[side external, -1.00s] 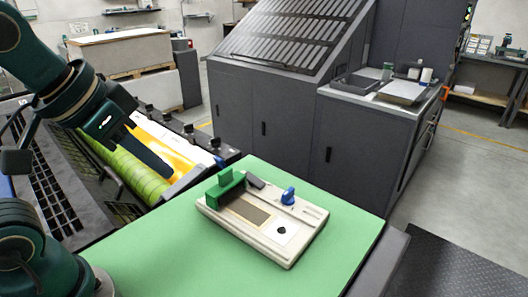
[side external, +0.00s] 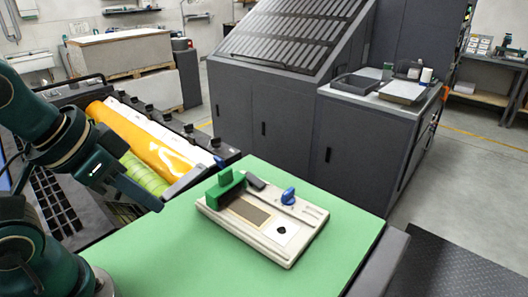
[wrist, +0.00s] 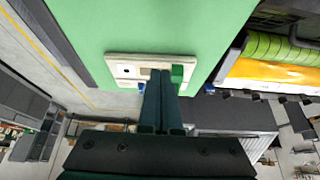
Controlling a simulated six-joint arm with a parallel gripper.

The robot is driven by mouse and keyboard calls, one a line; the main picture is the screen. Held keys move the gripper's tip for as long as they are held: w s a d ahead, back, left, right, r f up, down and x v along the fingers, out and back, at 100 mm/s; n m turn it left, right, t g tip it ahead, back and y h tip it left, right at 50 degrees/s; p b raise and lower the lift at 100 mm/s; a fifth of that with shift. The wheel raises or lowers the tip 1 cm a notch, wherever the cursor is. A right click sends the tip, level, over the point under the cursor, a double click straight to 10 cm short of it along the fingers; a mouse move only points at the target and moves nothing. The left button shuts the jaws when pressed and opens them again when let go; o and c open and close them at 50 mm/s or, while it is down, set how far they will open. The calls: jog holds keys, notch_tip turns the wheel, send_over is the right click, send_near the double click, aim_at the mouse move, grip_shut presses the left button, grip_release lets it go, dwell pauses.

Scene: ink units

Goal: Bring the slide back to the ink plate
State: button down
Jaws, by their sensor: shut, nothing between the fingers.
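The cream ink unit (side external: 292,252) lies flat on the green table top. A green upright block (side external: 225,186), which looks like the slide, stands at its left end; it also shows in the wrist view (wrist: 177,73). A tan rectangular plate (side external: 251,211), probably the ink plate, lies beside the block. A white patch with a black spot (side external: 281,230) is further right. My gripper (side external: 156,206) is shut and empty, left of the unit and apart from it. In the wrist view my closed fingers (wrist: 161,74) cover part of the unit.
A blue knob (side external: 289,196) and a dark piece (side external: 255,183) stand on the unit's back side. An orange and lime roller machine (side external: 160,150) lies behind my gripper. The green table (side external: 190,265) is clear in front of the unit. Grey cabinets (side external: 260,110) stand behind.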

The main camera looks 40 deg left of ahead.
jog(key=c, duration=1.5)
grip_release()
jog(key=shift+c, duration=0.2)
jog(key=o, duration=0.5)
jog(key=shift+s, duration=0.1)
jog(key=shift+o, duration=0.9)
jog(key=shift+r, duration=0.25)
jog(key=w+r+g, duration=0.1)
jog(key=w+r, duration=0.4)
jog(key=g, duration=0.5)
send_over(225, 170)
jog(key=shift+n, duration=0.3)
notch_tip(225, 170, down, 9)
jog(key=shift+r, duration=0.2)
jog(key=shift+f, duration=2.55)
